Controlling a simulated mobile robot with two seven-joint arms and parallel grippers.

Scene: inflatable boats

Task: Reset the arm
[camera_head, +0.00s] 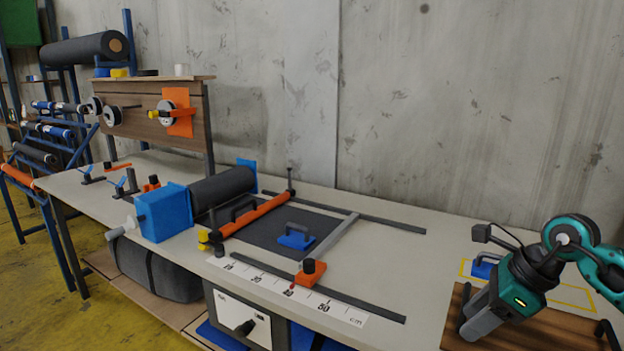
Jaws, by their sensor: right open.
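My right arm is teal and black and comes in from the right edge. My right gripper (482,314) points down and left, low over a brown wooden board (556,332) at the right end of the workbench (420,270). It is open, and nothing shows held in it. Its fingertips are hard to make out from this angle. My left arm and gripper do not show.
A blue block (491,266) sits behind the gripper within a yellow outline. A concrete wall stands behind.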

